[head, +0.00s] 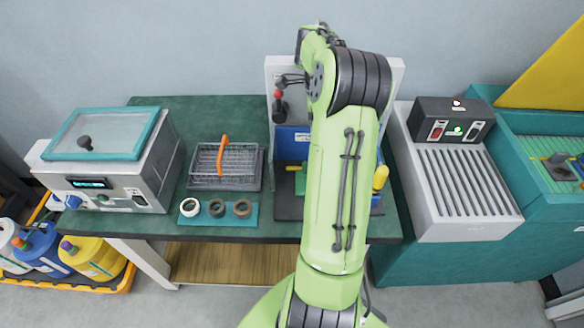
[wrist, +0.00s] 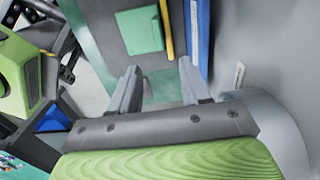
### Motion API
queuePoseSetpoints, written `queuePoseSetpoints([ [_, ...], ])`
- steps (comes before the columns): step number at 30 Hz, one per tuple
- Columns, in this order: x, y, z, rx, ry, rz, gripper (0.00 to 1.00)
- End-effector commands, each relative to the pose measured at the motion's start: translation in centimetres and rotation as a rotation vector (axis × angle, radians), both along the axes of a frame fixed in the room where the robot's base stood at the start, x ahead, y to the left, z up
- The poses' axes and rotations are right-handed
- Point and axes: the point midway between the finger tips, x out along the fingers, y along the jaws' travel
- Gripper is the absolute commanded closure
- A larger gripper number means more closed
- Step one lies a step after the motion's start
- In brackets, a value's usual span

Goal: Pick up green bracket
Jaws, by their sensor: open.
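A green piece (wrist: 140,30), which looks like the green bracket, lies on a dark grey surface in the wrist view, beyond my fingertips and a little left of their middle. In the head view a small green part (head: 298,179) shows at the left edge of my arm, on the dark base of the fixture; most of that area is hidden by my arm. My gripper (wrist: 158,68) is open and empty, its two grey fingers apart. My arm hides the gripper in the head view.
Beside the green piece are a yellow bar (wrist: 166,28) and a blue upright part (wrist: 203,40). A wire basket (head: 226,165) and several rings on a teal mat (head: 216,222) are left of the fixture. A white machine (head: 107,165) stands farther left, a grey slatted unit (head: 460,180) right.

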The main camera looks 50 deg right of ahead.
Motion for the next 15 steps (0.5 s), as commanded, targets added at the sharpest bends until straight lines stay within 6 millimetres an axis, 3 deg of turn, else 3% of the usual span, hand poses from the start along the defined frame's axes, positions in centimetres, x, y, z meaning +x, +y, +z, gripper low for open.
queuePoseSetpoints([
  [2, -0.1, -0.1, -0.8, 0.002, 0.001, -0.01, 0.53],
  [12, -0.1, 0.0, -9.0, 0.004, 0.002, -0.006, 0.53],
  [15, -0.1, 0.0, -10.3, 0.001, 0.001, -0.006, 0.53],
])
